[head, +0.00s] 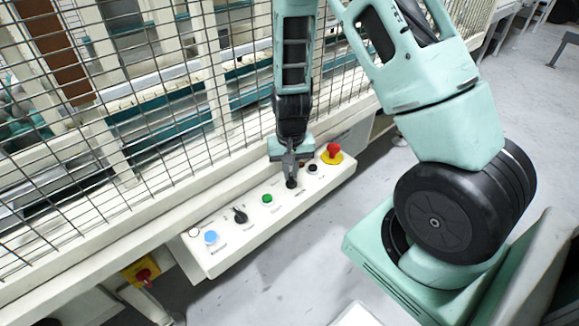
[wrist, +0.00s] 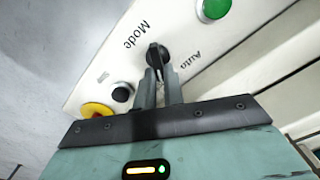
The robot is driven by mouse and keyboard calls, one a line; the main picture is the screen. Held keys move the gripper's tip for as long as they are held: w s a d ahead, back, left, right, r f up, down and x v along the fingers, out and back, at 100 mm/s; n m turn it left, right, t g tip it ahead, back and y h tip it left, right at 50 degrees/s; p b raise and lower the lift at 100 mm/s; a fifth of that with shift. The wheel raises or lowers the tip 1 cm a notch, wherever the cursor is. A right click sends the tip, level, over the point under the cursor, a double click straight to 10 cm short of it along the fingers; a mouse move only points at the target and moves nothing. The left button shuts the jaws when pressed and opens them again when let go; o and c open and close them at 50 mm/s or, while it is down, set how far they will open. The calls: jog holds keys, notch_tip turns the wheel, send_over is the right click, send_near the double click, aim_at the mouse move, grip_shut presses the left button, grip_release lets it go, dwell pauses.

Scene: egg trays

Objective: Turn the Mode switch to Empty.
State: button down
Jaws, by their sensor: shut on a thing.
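The Mode switch (wrist: 157,53) is a black rotary knob on the white control panel (wrist: 112,52). It also shows under the fingertips in the head view (head: 291,184). My gripper (wrist: 159,76) is shut on this knob, one finger on each side of its ridge. In the head view my gripper (head: 290,170) reaches down from above to the panel. The labels "Mode" and "Auto" are readable beside the knob in the wrist view. I cannot read an "Empty" label; the fingers cover part of the panel face.
A small black button (head: 312,168) and a red emergency stop on yellow (head: 333,152) sit to the right. A green button (head: 267,198), another black rotary switch (head: 240,215) and a blue button (head: 211,237) sit to the left. A wire mesh fence (head: 150,110) stands behind the panel.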

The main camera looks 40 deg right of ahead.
aim_at(291, 173)
jog(key=shift+d+r+m, duration=0.1)
jog(key=shift+m, duration=0.6)
jog(key=c, duration=1.5)
grip_release()
notch_tip(291, 173, up, 17)
jog(key=p, duration=0.3)
jog(key=shift+r+p, duration=0.2)
jog(key=shift+p, duration=0.15)
